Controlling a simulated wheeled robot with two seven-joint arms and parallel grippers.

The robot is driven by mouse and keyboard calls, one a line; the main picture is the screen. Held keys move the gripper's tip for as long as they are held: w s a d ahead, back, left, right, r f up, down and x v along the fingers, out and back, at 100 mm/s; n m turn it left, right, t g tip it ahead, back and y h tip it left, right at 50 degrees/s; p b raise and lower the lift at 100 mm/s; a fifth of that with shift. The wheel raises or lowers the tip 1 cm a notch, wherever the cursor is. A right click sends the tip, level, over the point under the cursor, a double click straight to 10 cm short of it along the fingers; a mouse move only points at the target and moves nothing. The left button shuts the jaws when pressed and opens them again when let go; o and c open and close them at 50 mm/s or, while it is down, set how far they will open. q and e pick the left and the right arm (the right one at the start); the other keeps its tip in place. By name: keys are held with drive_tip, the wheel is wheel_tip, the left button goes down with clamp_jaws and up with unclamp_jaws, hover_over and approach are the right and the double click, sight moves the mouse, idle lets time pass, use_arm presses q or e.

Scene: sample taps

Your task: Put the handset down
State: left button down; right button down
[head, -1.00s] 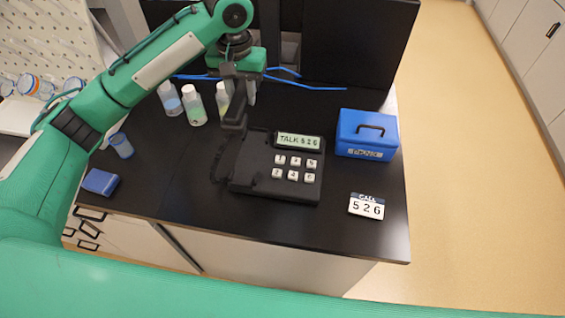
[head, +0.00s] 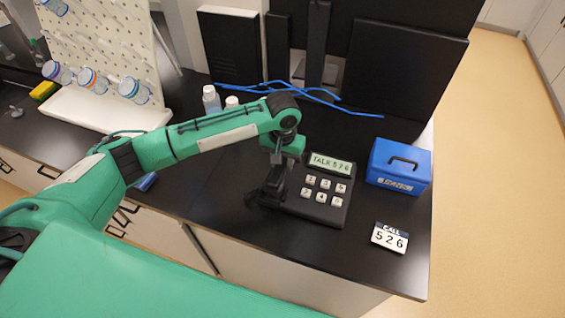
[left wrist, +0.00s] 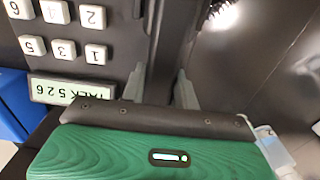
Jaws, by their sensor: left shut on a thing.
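The black desk phone (head: 325,213) stands on the dark counter, with pale keys and a lit display (head: 331,164) reading "TALK 5 2 6". My left gripper (head: 274,172) is at the phone's left side, pointing down. It is shut on the black handset (head: 271,188), which is at or just over the cradle side. I cannot tell whether it touches the cradle. In the left wrist view, the dark handset (left wrist: 172,40) runs between the fingers of the gripper (left wrist: 159,88), beside the phone's keys (left wrist: 78,30). My right gripper is not in view.
A card reading "CALL 5 2 6" (head: 390,238) lies right of the phone. A blue box with a handle (head: 398,167) stands behind it. Blue cables (head: 300,92) and bottles (head: 211,99) are at the back. The counter's front strip is clear.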

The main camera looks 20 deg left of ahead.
use_arm(q)
drive_tip(key=shift+f, duration=0.9)
drive_tip(key=c, duration=1.1)
unclamp_jaws()
drive_tip(key=shift+o, duration=0.2)
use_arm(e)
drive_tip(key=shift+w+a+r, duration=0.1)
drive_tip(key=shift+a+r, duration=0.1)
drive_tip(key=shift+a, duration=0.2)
use_arm(q)
drive_tip(key=shift+r, duration=0.3)
wheel_tip(320, 180, up, 10)
drive_tip(key=b, duration=0.3)
drive_tip(key=shift+r, duration=0.85)
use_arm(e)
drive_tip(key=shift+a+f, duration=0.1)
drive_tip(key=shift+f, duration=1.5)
